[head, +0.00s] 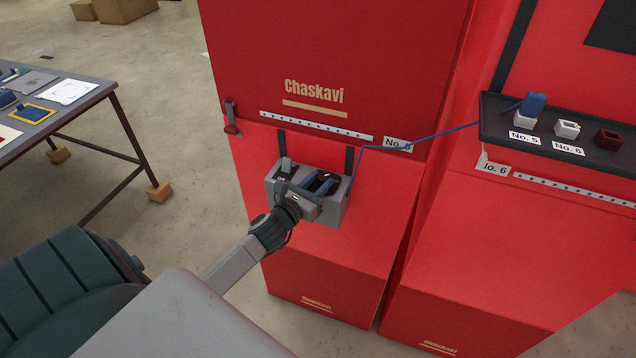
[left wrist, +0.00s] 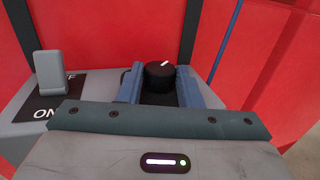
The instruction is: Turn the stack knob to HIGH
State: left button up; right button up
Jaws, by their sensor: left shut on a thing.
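A black stack knob (left wrist: 160,76) with a white pointer line stands on a grey control box (head: 335,212). In the left wrist view the pointer slants up and to the right. My left gripper (head: 318,184) is at the box, with its two blue fingers on either side of the knob and shut on it; the gripper also shows in the left wrist view (left wrist: 159,82). The knob's scale and any HIGH mark are hidden by the gripper. My right gripper is not in view.
A grey lever switch (left wrist: 49,72) with an ON/OFF plate stands left of the knob. The box hangs on a red cabinet (head: 330,60). A blue cable (head: 430,138) runs to a dark shelf (head: 560,143) on the right. A table (head: 95,98) stands at left; the floor between is clear.

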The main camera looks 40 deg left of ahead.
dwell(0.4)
pick_arm(q)
jog(key=o, duration=0.9)
jog(key=shift+c, duration=0.2)
jog(key=shift+o, duration=0.6)
jog(key=shift+w, duration=0.1)
jog(key=shift+s+f, duration=0.1)
jog(key=shift+s, duration=0.1)
jog(key=s+b, duration=0.4)
jog(key=b, duration=0.1)
jog(key=shift+s+f, duration=0.15)
jog(key=shift+f, duration=0.25)
jog(key=b, duration=0.4)
send_near(320, 184)
jog(key=shift+s+a+r, duration=0.1)
jog(key=shift+s+r, duration=0.3)
jog(key=shift+s, duration=0.25)
jog(key=shift+f, duration=0.1)
